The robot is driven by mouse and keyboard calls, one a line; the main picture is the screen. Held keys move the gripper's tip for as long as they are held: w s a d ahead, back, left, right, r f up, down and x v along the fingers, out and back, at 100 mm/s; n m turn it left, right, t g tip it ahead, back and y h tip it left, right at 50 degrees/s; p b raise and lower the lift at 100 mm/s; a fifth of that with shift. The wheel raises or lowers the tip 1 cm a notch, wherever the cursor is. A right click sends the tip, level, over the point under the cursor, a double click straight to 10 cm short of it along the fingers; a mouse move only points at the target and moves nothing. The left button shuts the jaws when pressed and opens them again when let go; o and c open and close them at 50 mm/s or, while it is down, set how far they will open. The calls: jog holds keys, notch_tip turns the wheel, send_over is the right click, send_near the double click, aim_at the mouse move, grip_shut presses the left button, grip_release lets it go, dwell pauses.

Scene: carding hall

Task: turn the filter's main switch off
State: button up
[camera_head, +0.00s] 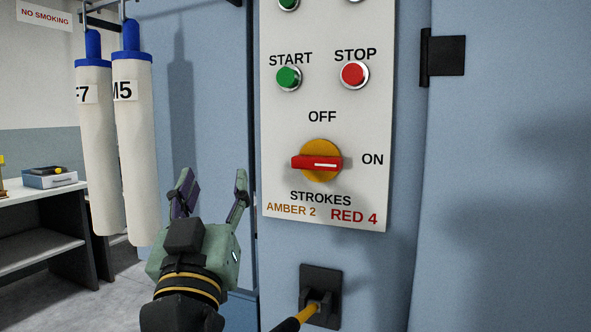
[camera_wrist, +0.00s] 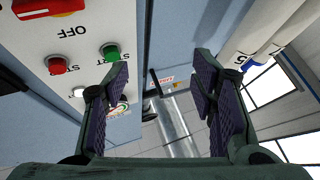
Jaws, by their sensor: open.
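The main switch (camera_head: 317,162) is a red handle on a round yellow plate, on a white panel (camera_head: 375,205) of the blue cabinet. OFF is printed above it and ON to its right. The handle lies level, its white mark pointing right to ON. In the wrist view the red handle (camera_wrist: 48,6) shows at the top left, cut by the frame edge. My gripper (camera_head: 212,182) is open and empty, left of and a little below the switch, apart from it. In the wrist view its two fingers (camera_wrist: 165,95) have nothing between them.
A green START button (camera_head: 288,78) and red STOP button (camera_head: 354,75) sit above the switch. White filter sleeves (camera_head: 132,150) hang at left. A black hinge (camera_head: 445,56) juts out at right. A bench (camera_head: 40,190) stands far left.

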aim_at(314, 166)
jog(key=o, duration=0.4)
jog(key=w+d+f+m+g+h, duration=0.2)
jog(key=d+m+h, duration=0.4)
jog(key=d+h, duration=0.3)
jog(key=shift+d, duration=0.45)
jog(key=shift+o, duration=0.6)
jog(key=shift+w+d+f+h, duration=0.15)
jog(key=shift+w+d+h, duration=0.05)
jog(key=shift+d+h, duration=0.15)
jog(key=shift+o, duration=0.8)
jog(key=shift+w+d+r, duration=0.1)
jog(key=shift+w+r, duration=0.1)
jog(key=shift+w, duration=0.1)
jog(key=shift+o, duration=1)
jog(key=p+x, duration=0.3)
jog(key=x, duration=0.5)
jog(key=shift+w, duration=0.25)
jog(key=shift+w+d+r, duration=0.15)
jog(key=shift+w+d, duration=0.05)
jog(key=shift+w, duration=0.4)
jog(key=shift+c, duration=0.3)
jog(key=c, duration=1.1)
